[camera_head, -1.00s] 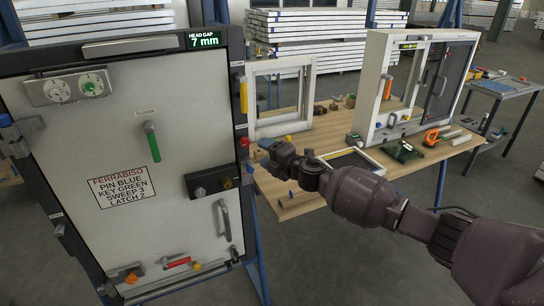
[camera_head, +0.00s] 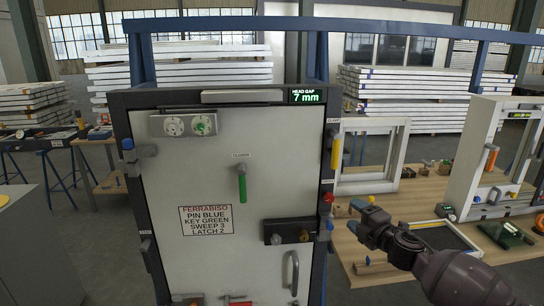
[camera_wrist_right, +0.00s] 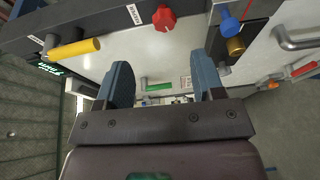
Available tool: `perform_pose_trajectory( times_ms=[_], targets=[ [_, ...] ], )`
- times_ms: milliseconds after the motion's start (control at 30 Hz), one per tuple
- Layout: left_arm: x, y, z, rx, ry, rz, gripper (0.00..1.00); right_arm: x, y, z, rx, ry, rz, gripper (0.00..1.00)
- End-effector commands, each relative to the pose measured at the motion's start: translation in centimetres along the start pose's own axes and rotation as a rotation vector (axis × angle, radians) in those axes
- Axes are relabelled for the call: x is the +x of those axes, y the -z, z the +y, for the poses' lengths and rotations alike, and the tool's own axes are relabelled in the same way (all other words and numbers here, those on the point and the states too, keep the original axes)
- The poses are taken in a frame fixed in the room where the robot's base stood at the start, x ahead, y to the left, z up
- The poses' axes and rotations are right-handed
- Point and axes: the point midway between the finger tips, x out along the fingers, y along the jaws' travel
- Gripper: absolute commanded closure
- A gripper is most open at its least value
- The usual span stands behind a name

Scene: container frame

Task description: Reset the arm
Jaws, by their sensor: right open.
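My right arm comes in from the lower right in the head view, and its gripper (camera_head: 366,218) is just right of the white door panel (camera_head: 215,245), near the red knob (camera_head: 327,197) on the frame's right edge. In the right wrist view the two blue fingers (camera_wrist_right: 163,85) are spread apart with nothing between them. The red knob also shows there (camera_wrist_right: 164,18), beyond the fingers, with a yellow handle (camera_wrist_right: 75,48) to its left. My left gripper is not in view.
The panel carries a green handle (camera_head: 241,182), a printed label (camera_head: 206,220) and a dark latch block (camera_head: 290,232). A wooden table (camera_head: 425,190) with a white window frame (camera_head: 370,155) stands behind the gripper. A dark tray (camera_head: 440,236) lies beside my arm.

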Motion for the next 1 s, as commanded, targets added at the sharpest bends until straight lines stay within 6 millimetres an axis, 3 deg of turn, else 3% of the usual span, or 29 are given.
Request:
perform_pose_trajectory(
  times_ms=[100, 367, 667, 1000],
  targets=[
    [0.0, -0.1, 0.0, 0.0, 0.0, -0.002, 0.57, 0.2, 1.8, 2.2, 0.144, -0.046, -0.008, 0.38],
    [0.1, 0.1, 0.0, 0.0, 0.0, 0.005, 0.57, -2.9, 5.4, -1.4, 0.509, -0.037, -0.055, 0.38],
    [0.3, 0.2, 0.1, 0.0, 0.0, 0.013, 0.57, -9.8, 8.6, -9.1, 0.936, 0.018, -0.173, 0.38],
    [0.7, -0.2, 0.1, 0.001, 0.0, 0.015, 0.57, -20.6, 11.0, -18.0, 1.323, 0.059, -0.393, 0.38]
  ],
)
